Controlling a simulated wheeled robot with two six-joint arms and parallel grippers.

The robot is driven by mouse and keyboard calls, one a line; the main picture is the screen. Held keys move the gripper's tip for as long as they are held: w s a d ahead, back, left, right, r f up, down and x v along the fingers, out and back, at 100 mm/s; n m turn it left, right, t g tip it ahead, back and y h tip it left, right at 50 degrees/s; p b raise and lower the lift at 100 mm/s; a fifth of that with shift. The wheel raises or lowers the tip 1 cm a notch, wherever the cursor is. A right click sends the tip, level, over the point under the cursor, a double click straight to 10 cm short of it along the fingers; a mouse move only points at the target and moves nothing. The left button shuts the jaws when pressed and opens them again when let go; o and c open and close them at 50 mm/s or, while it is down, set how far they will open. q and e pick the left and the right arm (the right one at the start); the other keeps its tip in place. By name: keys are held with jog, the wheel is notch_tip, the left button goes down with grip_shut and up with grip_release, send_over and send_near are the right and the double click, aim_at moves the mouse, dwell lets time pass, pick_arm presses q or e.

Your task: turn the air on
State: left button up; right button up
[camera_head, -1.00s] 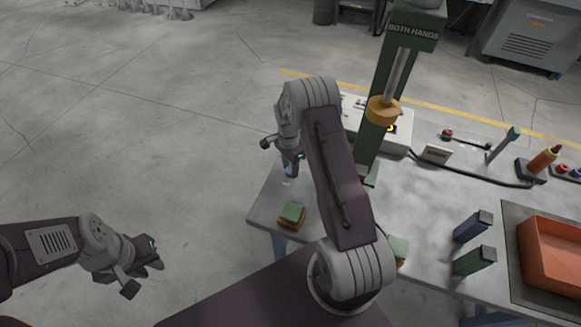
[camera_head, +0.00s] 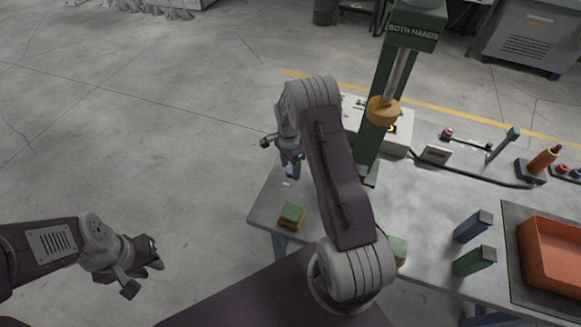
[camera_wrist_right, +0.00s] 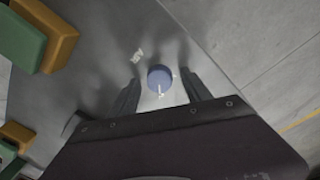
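A round blue knob (camera_wrist_right: 160,77) with a white pointer mark sits on the grey bench top, with small white markings beside it. In the right wrist view it lies between the two dark fingers of my right gripper (camera_wrist_right: 162,92), with a gap on each side. My right gripper is open over the knob. In the head view the right gripper (camera_head: 291,168) is at the bench's left end, and the knob is mostly hidden there. My left gripper (camera_head: 145,268) hangs over the floor at the left, away from the bench; its finger opening is unclear.
Green-and-yellow blocks (camera_head: 291,215) sit on the bench (camera_head: 420,220) near the knob. A green press column (camera_head: 385,110) labelled "BOTH HANDS" stands behind my right arm. An orange bin (camera_head: 555,255) and blue and green holders (camera_head: 472,226) are at right. Open floor lies at left.

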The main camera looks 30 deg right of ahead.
aim_at(289, 169)
notch_tip(289, 169, up, 9)
jog(key=shift+w+b, duration=0.3)
dwell(0.4)
jog(key=s+a+r+n+t, duration=0.1)
jog(key=s+a+r+n, duration=0.15)
jog(key=a+r, duration=0.5)
jog(key=s+a+f+n, duration=0.1)
jog(key=s+a+n, duration=0.1)
jog(key=s+n, duration=0.5)
jog(key=s+a+f+n, duration=0.1)
jog(key=s+f+n, duration=0.1)
jog(key=s+n, duration=0.5)
jog(key=shift+s+a+t, duration=0.35)
jog(key=shift+s+t, duration=0.05)
jog(key=shift+s, duration=0.75)
